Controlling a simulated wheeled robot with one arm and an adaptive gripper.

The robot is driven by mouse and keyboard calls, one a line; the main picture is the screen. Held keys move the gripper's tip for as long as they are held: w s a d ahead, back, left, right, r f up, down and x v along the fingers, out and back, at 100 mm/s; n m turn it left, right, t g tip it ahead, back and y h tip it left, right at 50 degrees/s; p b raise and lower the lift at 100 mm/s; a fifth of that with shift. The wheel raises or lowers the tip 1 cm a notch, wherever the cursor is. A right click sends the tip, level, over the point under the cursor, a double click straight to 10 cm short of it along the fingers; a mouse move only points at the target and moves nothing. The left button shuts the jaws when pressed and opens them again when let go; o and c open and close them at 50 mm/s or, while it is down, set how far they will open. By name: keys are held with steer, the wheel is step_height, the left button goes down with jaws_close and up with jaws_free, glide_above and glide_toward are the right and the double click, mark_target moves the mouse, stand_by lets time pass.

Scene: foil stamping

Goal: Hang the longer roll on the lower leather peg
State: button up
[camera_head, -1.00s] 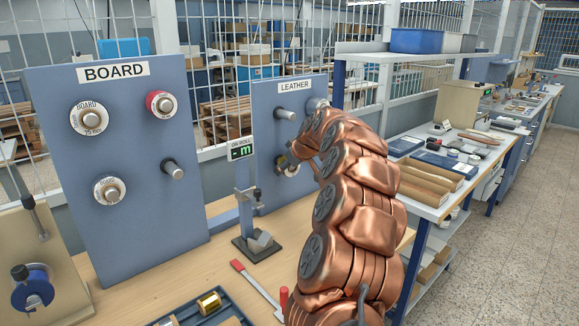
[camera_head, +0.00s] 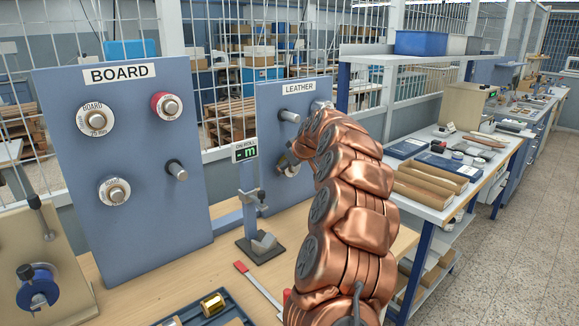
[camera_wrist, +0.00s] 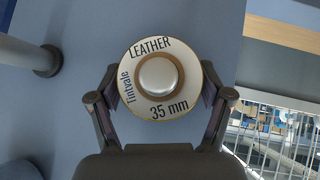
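A roll (camera_wrist: 134,72) faces me in the wrist view. Its pale end ring reads LEATHER, Tintvale, 35 mm, with a brown core and a round silver end at its centre. My gripper's (camera_wrist: 160,68) two fingers stand on either side of it, close to its rim; whether they press on it I cannot tell. In the head view my gripper (camera_head: 288,160) is at the lower part of the leather board (camera_head: 267,135), partly behind my arm. An upper leather peg (camera_head: 290,116) there is bare. A bare peg (camera_wrist: 42,58) shows left of the roll in the wrist view.
The board panel (camera_head: 130,215) carries several rolls, including a red-rimmed one (camera_head: 166,105), and one bare peg (camera_head: 177,170). A stand with a small display (camera_head: 245,152) is close left of my gripper. A tray (camera_head: 238,311) holds a gold roll (camera_head: 213,303).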

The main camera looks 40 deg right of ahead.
steer(key=o, duration=0.3)
steer(key=v, duration=1.2)
stand_by(0.7)
